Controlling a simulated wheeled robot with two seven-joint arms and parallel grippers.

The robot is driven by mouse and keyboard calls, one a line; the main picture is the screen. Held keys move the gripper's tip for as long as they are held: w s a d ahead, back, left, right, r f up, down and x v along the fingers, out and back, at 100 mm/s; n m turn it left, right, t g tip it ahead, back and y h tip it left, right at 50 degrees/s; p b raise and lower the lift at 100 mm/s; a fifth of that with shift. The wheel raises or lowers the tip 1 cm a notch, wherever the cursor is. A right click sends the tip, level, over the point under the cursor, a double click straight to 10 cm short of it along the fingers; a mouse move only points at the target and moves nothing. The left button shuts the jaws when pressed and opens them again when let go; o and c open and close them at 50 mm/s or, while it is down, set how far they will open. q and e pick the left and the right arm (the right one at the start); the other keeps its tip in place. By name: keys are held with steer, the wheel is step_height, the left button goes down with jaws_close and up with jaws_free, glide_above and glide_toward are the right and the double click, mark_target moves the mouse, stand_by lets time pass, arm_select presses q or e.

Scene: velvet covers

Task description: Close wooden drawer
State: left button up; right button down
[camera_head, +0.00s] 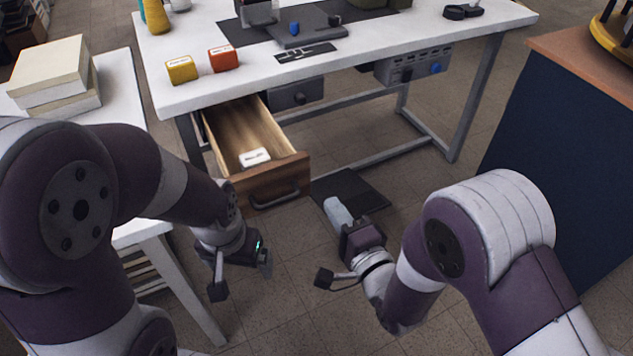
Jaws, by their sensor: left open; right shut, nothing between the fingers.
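The wooden drawer (285,183) is pulled well out from under the white table (190,95). Its front panel has a dark bar handle (274,197), and a small white labelled box (255,157) lies inside. My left gripper (241,276) is open and empty, just left of and nearer than the drawer front, apart from the handle. My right gripper (335,212) is shut and empty, to the right of the drawer front, near the dark mat.
A yellow box (181,69) and a red box (223,58) stand on the table above the drawer. A side table with stacked books (52,72) is at left. A dark blue cabinet (565,150) is at right. The floor before the drawer is clear.

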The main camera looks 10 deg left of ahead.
mark_target(308, 170)
arm_select(q)
step_height(308, 170, down, 2)
steer(key=shift+f+b, duration=0.1)
steer(key=shift+b, duration=0.8)
arm_select(e)
steer(key=x, duration=0.8)
steer(key=shift+w+a, duration=0.15)
steer(key=shift+w, duration=0.05)
